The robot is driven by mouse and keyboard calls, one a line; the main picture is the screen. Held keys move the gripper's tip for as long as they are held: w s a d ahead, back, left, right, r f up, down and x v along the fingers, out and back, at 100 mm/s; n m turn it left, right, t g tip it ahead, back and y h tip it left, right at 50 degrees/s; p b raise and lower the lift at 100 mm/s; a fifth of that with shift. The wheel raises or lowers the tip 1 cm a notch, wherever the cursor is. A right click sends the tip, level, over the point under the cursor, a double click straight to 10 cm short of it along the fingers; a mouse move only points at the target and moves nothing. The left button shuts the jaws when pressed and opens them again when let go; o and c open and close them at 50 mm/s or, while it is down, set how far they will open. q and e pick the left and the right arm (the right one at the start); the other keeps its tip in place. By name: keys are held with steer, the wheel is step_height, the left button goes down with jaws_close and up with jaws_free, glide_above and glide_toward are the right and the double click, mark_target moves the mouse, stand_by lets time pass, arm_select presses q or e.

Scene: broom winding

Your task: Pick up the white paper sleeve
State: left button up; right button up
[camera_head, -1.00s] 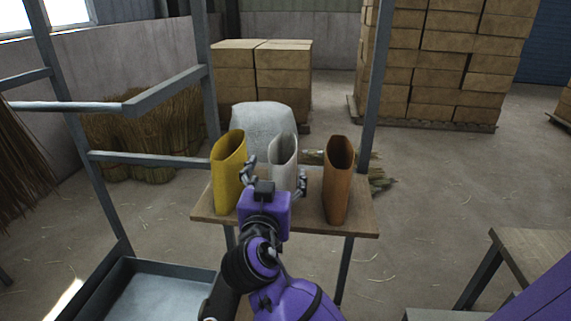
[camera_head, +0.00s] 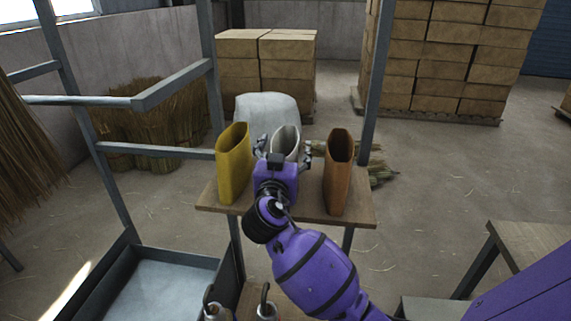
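The white paper sleeve (camera_head: 286,138) stands upright on the small wooden table (camera_head: 362,212), between a yellow sleeve (camera_head: 234,168) on its left and a brown-orange sleeve (camera_head: 338,172) on its right. My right gripper (camera_head: 284,147) is at the near side of the white sleeve. Its fingers are spread, one to the left and one to the right of the sleeve. I cannot tell whether they touch it. The gripper body hides the lower part of the sleeve. My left gripper is not in view.
A grey metal frame (camera_head: 213,90) stands at the left, with a grey tray (camera_head: 165,285) below. Two metal items with dark hooks (camera_head: 266,308) show at the bottom. A pale rounded object (camera_head: 264,115) and stacked boxes (camera_head: 265,60) are behind the table.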

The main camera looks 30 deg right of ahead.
steer(key=c, duration=0.9)
steer(key=shift+c, duration=0.2)
